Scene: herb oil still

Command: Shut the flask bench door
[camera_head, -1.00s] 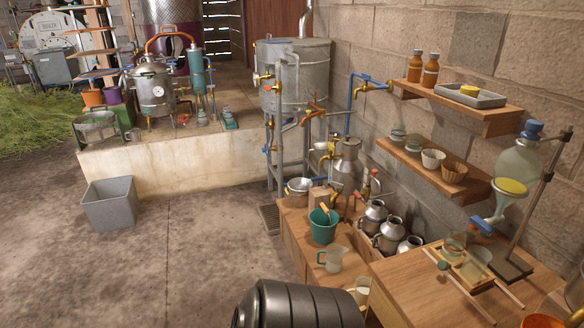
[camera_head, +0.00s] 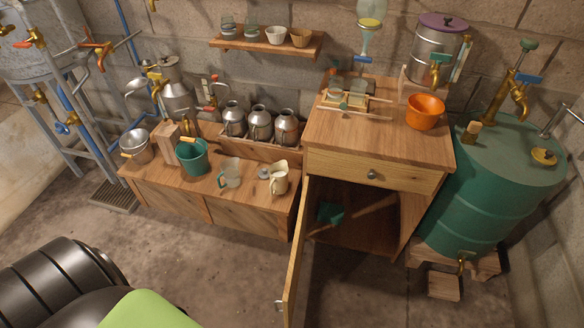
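The flask bench (camera_head: 433,158) is a wooden cabinet with a drawer at the top and an open compartment below. Its door (camera_head: 294,262) stands wide open, hinged at the left side of the compartment and swung out toward me, seen nearly edge-on. A small pale handle (camera_head: 279,306) is near the door's lower front edge. A dark green item (camera_head: 330,212) lies inside the compartment. Neither of my grippers is in view; only a dark ribbed part of mine with a light green piece shows at the lower left.
A green drum (camera_head: 480,195) on wooden blocks stands close to the bench's right side. A low wooden bench (camera_head: 240,208) with a green bucket (camera_head: 192,157), jugs and metal cans is on the left. An orange bowl (camera_head: 425,112) sits on the bench top. The floor in front is clear.

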